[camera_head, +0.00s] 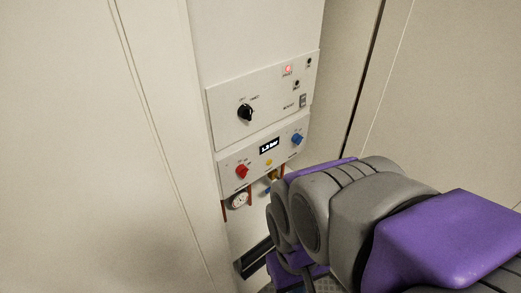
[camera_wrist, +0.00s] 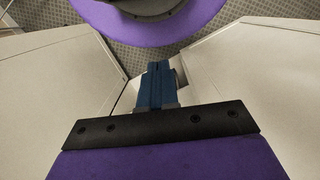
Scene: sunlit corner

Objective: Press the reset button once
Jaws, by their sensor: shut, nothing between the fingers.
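The reset button is on a white control panel (camera_head: 222,106) on the boiler-like unit in the head view, but its small labels are too blurred to read surely. A lit red round button or lamp (camera_head: 289,69) with a label below it sits at the upper right. A small grey switch (camera_head: 302,100) with a label to its left sits at the lower right. My gripper (camera_wrist: 158,68) shows in the wrist view with its blue fingers together and nothing between them. In the head view my arm hides it, below and right of the panel. It does not touch the panel.
A black knob (camera_head: 245,112) is on the same panel. The lower panel has a display (camera_head: 269,146), a red knob (camera_head: 242,171), a yellow button (camera_head: 269,162) and a blue knob (camera_head: 297,138). A gauge (camera_head: 239,200) and pipes hang below. Walls stand close on both sides.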

